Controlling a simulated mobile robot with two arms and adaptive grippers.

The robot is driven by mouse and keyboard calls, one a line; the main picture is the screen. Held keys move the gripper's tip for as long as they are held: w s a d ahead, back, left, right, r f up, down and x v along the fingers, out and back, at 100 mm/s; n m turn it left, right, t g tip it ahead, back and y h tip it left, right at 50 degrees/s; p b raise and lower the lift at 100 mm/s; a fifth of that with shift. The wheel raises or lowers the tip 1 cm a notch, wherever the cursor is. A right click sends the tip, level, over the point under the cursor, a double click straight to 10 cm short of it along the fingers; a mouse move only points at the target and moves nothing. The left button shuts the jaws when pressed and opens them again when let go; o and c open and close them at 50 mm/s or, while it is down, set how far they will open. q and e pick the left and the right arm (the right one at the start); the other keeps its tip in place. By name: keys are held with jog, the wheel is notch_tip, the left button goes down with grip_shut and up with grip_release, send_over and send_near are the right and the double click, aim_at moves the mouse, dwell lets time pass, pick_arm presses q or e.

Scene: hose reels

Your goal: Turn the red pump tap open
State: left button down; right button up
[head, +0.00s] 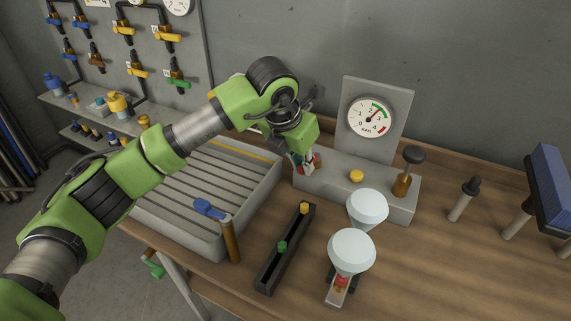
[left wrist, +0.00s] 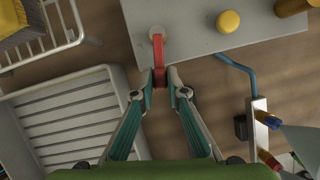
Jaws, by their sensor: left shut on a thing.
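The red pump tap (left wrist: 159,48) is a short red lever on the top of the grey pump block (head: 385,195). In the left wrist view it points from a pale pivot down toward my gripper. My left gripper (left wrist: 160,75) is shut on the free end of the lever, with one teal finger on each side. In the head view my left gripper (head: 304,162) reaches down at the block's left end, and its fingers largely hide the tap. My right gripper is in neither view.
A pressure gauge (head: 371,117) stands behind the block. A yellow button (head: 356,176) and a brown plunger (head: 402,184) are on it. A slatted grey tray (head: 262,190) lies left.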

pick_arm(q)
jog(key=shift+d+r, duration=0.1)
dwell(0.4)
jog(key=c, duration=2)
grip_release()
jog(key=v, duration=1.2)
jog(key=shift+d, duration=0.1)
